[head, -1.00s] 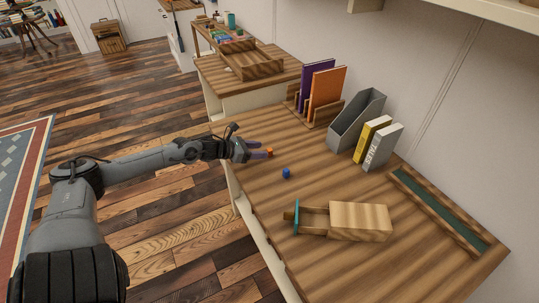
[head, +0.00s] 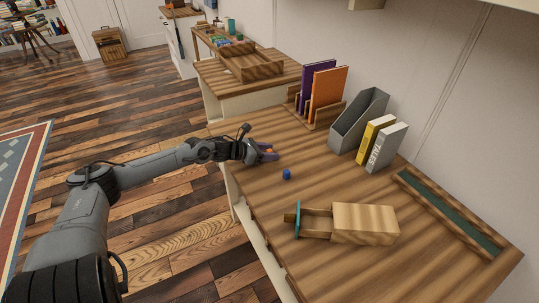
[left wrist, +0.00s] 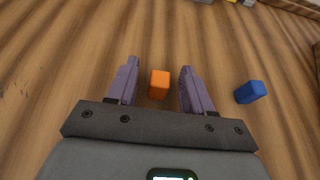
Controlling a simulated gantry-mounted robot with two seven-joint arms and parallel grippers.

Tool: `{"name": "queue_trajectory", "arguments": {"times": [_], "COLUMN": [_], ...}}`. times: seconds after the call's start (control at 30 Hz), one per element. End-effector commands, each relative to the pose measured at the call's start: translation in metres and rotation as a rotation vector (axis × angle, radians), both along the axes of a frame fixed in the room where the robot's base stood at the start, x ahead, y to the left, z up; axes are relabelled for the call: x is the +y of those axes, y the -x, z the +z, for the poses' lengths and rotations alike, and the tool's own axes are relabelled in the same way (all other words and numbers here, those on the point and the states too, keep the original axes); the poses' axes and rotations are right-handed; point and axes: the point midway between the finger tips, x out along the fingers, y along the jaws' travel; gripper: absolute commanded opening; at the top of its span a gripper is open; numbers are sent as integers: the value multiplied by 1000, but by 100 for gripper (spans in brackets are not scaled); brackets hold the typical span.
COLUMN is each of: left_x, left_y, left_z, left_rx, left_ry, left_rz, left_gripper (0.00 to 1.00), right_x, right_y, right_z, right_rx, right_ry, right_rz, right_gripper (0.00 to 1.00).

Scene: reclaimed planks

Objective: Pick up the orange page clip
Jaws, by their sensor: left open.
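The orange page clip (left wrist: 159,84) is a small orange block on the wooden desk. In the left wrist view it lies between the two purple fingers of my left gripper (left wrist: 159,88), with a gap on each side. My left gripper is open. In the head view the left gripper (head: 268,153) is low over the desk's left part, and its fingers mostly hide the clip. My right gripper is not in view.
A blue block (head: 287,174) lies close by, right of the left gripper; it also shows in the left wrist view (left wrist: 250,92). A wooden box with a pulled-out drawer (head: 365,223) stands nearer. A grey file holder (head: 358,122) and books (head: 386,147) stand behind.

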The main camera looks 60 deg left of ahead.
Motion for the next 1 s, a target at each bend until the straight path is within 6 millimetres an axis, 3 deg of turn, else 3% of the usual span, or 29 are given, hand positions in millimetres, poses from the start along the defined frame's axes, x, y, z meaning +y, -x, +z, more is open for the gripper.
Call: {"name": "queue_trajectory", "arguments": {"times": [0.03, 0.37, 0.77, 1.0], "left_x": [0, 0, 0, 0], "left_y": [0, 0, 0, 0], "left_z": [0, 0, 4, 25], "left_rx": [0, 0, 0, 0], "left_ry": [0, 0, 0, -2], "left_rz": [0, 0, 0, -1], "left_gripper": [48, 0, 0, 0], "right_x": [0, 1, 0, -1], "right_y": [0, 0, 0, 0], "right_z": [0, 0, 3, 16], "right_rx": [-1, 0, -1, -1], "right_ry": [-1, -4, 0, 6], "right_rz": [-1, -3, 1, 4], "right_gripper": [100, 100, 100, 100]}}
